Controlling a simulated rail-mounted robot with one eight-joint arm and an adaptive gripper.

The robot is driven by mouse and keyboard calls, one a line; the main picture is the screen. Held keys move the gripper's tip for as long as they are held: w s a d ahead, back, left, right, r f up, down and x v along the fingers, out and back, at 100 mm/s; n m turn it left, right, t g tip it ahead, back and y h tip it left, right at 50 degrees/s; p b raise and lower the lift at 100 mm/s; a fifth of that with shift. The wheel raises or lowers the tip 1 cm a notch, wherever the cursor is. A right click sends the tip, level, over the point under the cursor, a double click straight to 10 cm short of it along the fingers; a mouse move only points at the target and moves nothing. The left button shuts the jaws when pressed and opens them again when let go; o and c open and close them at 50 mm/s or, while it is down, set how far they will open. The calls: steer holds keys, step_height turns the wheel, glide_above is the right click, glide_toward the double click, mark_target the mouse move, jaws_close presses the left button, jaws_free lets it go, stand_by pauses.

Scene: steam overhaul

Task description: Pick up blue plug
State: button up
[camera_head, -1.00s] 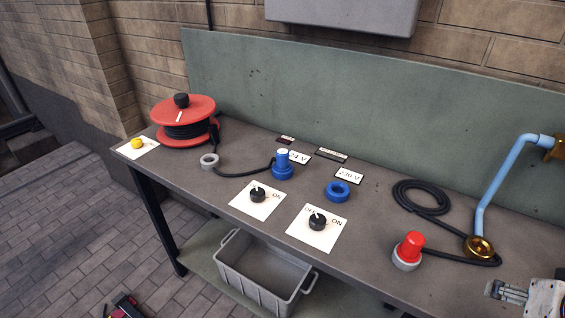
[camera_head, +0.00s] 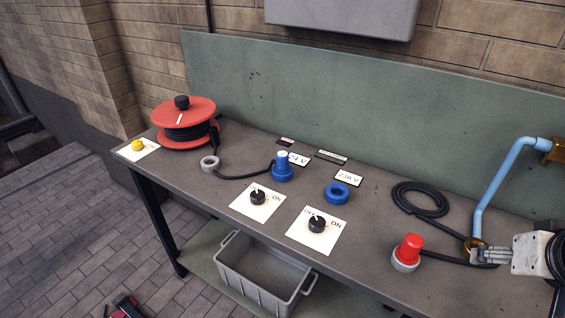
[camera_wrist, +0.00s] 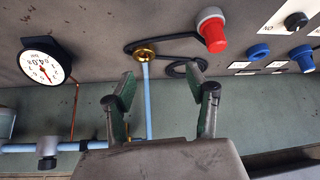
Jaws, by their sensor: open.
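The blue plug (camera_head: 282,167) stands upright on the bench, left of the middle in the head view, with a black cable running left from its base. It also shows at the right edge of the wrist view (camera_wrist: 303,58). My gripper (camera_head: 476,256) is at the right end of the bench in the head view, far to the right of the blue plug. In the wrist view my gripper (camera_wrist: 166,88) has its fingers spread, with nothing held between them.
A red plug (camera_head: 409,250) stands between my gripper and the blue plug. A blue ring socket (camera_head: 337,193), switch plates (camera_head: 317,231), a grey ring (camera_head: 209,163) and a red cable reel (camera_head: 184,122) are on the bench. A light-blue pipe (camera_head: 497,187) rises near my gripper.

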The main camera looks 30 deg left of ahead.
steer(key=w+a+r+n+g+y+p, duration=0.1)
steer(key=w+a+r+n+p, duration=0.15)
steer(key=w+a+r, duration=0.45)
steer(key=n+g+y+p, duration=0.3)
steer(key=n+g+p, duration=0.1)
steer(key=n, duration=0.6)
glide_above(284, 155)
steer(key=s+d, duration=0.1)
steer(key=d, duration=0.3)
step_height(284, 155, down, 5)
steer(key=shift+h, duration=0.3)
steer(key=x, duration=0.9)
steer(key=shift+s+a, duration=0.15)
steer(key=shift+s, duration=0.25)
steer(key=shift+d+x, duration=0.2)
steer(key=shift+x, duration=1.15)
steer(key=shift+d+x, duration=0.2)
steer(key=shift+x, duration=1.15)
steer(key=shift+f, duration=0.1)
jaws_close()
